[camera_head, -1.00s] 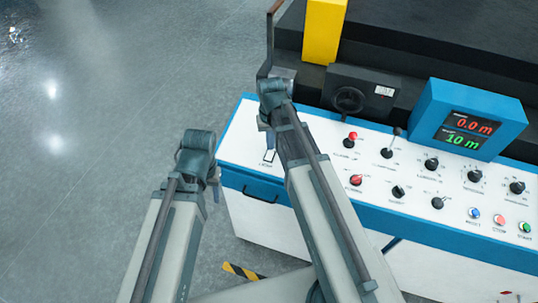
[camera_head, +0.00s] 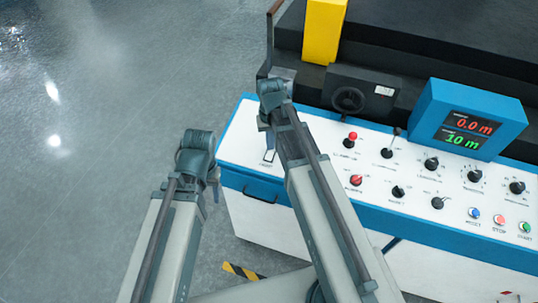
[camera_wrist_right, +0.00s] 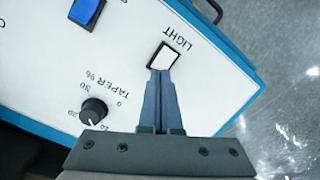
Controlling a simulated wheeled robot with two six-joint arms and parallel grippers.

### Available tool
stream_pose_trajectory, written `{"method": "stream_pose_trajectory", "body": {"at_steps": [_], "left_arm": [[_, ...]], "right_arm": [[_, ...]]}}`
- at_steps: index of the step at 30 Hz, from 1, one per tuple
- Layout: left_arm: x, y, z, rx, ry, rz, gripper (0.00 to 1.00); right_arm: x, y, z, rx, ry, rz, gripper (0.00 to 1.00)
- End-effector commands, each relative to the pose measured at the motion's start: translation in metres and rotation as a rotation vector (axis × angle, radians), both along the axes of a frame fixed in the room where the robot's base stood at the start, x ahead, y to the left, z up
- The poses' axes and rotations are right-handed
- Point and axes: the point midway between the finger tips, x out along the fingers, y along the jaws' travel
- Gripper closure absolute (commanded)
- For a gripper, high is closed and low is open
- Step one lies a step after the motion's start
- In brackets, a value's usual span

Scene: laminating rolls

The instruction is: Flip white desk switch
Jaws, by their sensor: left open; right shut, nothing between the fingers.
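The white desk switch, marked LIGHT, is a small white rocker in a dark frame. It sits at the left end of the white control panel in the head view (camera_head: 269,156) and near the top middle of the right wrist view (camera_wrist_right: 164,57). My right gripper (camera_wrist_right: 161,74) is shut and empty. Its fingertips are at the switch's near edge in the wrist view; I cannot tell whether they touch it. In the head view the right gripper (camera_head: 264,135) is partly hidden by its arm. My left gripper (camera_head: 214,176) hangs left of the panel, open, mostly hidden behind its wrist.
A blue switch (camera_wrist_right: 87,10) and a black TAPER knob (camera_wrist_right: 93,110) are near the light switch. Several knobs and buttons spread right along the panel (camera_head: 310,170), below a blue display box (camera_head: 470,120). Open floor lies left.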

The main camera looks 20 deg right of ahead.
Motion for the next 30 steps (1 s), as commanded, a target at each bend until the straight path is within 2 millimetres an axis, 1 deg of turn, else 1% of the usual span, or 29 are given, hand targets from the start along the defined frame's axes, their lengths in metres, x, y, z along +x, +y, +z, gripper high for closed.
{"method": "stream_pose_trajectory", "body": {"at_steps": [30], "left_arm": [[0.000, 0.000, -0.012, 0.000, 0.000, 0.000, 0.50]], "right_arm": [[0.000, 0.000, -0.012, 0.000, 0.000, 0.000, 1.00]]}}
